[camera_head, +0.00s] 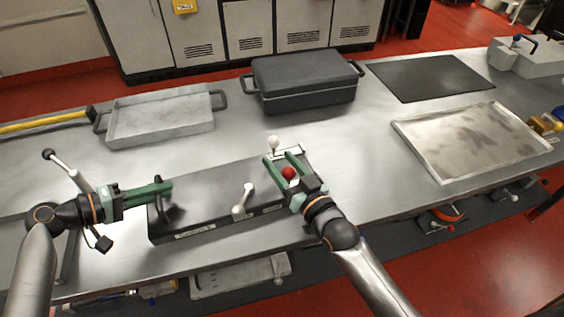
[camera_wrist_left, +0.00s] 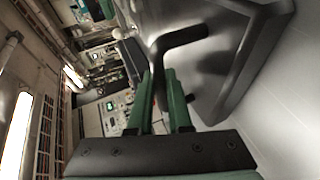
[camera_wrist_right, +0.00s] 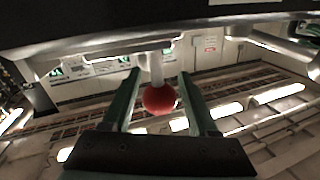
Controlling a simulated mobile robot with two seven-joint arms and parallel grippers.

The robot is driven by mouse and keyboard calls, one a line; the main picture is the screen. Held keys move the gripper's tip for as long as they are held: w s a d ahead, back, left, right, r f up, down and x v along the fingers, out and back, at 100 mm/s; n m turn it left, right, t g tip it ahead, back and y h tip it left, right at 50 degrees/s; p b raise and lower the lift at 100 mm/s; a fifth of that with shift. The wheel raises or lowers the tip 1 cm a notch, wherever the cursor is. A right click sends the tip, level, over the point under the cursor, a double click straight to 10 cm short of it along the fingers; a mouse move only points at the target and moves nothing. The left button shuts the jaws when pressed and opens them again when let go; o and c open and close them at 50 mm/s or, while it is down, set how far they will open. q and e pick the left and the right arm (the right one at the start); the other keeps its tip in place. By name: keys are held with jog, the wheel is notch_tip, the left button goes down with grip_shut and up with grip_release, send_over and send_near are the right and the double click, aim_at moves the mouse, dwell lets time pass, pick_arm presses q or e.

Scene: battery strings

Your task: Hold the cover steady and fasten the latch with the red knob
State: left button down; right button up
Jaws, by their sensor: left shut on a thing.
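The dark cover (camera_head: 205,205) lies on the metal bench, with a black handle (camera_head: 160,205) at its left end. My left gripper (camera_head: 168,187) is shut on that handle; the bent bar (camera_wrist_left: 185,38) shows at the fingers in the left wrist view. The red knob (camera_head: 289,173) stands at the cover's right end. My right gripper (camera_head: 280,155) is open around it. In the right wrist view the red knob (camera_wrist_right: 159,99) hangs between the fingers with a gap on each side. The latch base is partly hidden by my right gripper.
A white-knobbed lever (camera_head: 274,143) stands just behind my right gripper, and a pale lever (camera_head: 243,200) on the cover's front. A grey tray (camera_head: 160,135), a dark case (camera_head: 305,95) and a shallow tray (camera_head: 475,177) lie around. Bench between cover and shallow tray is clear.

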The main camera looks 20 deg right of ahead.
grip_shut()
dwell(1.1)
